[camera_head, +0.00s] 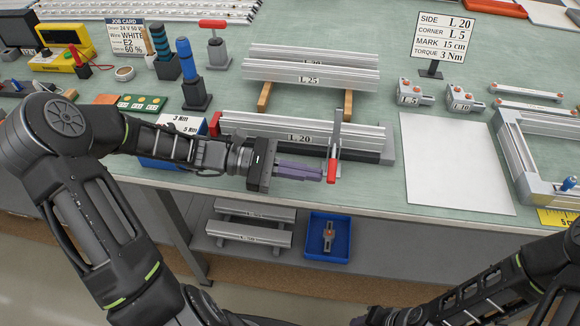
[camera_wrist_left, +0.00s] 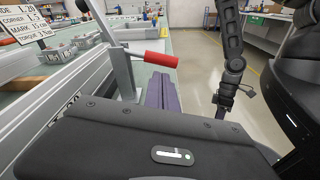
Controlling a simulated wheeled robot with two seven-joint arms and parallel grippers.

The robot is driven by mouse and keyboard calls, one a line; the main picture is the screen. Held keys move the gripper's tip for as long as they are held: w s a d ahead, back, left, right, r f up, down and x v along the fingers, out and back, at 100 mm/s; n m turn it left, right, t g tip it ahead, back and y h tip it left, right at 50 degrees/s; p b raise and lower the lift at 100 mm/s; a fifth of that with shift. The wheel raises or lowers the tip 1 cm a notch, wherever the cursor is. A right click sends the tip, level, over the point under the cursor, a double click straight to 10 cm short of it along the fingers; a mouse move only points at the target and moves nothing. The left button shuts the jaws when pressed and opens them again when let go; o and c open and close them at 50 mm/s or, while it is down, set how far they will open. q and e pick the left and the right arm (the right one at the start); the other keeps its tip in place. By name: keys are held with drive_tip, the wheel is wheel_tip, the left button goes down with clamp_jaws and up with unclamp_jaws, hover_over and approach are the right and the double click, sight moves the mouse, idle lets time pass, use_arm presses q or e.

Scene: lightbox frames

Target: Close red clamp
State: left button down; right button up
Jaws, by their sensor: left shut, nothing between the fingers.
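The red clamp's red grip (camera_head: 331,171) is at the front end of a grey lever (camera_head: 336,135), by the right end of the L 20 profile (camera_head: 285,136). In the left wrist view the red grip (camera_wrist_left: 160,60) sticks out from a grey upright. My left gripper (camera_head: 322,173) is shut and empty, its purple fingers (camera_wrist_left: 162,95) beside the grip; I cannot tell whether they touch it. My right gripper (camera_wrist_left: 222,105) hangs low in the wrist view, too small and dark to judge.
A blue box (camera_head: 165,148) stands left of the profile. An L 25 profile (camera_head: 305,78) lies behind on wooden blocks. A white sheet (camera_head: 455,165) lies to the right, beside an aluminium frame (camera_head: 515,150). A blue tray (camera_head: 326,225) is on the lower shelf.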

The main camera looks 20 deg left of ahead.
use_arm(q)
drive_tip(key=shift+x, duration=1.35)
use_arm(e)
drive_tip(key=shift+r, duration=0.1)
use_arm(q)
drive_tip(key=shift+r, duration=0.1)
use_arm(e)
drive_tip(key=shift+r, duration=0.15)
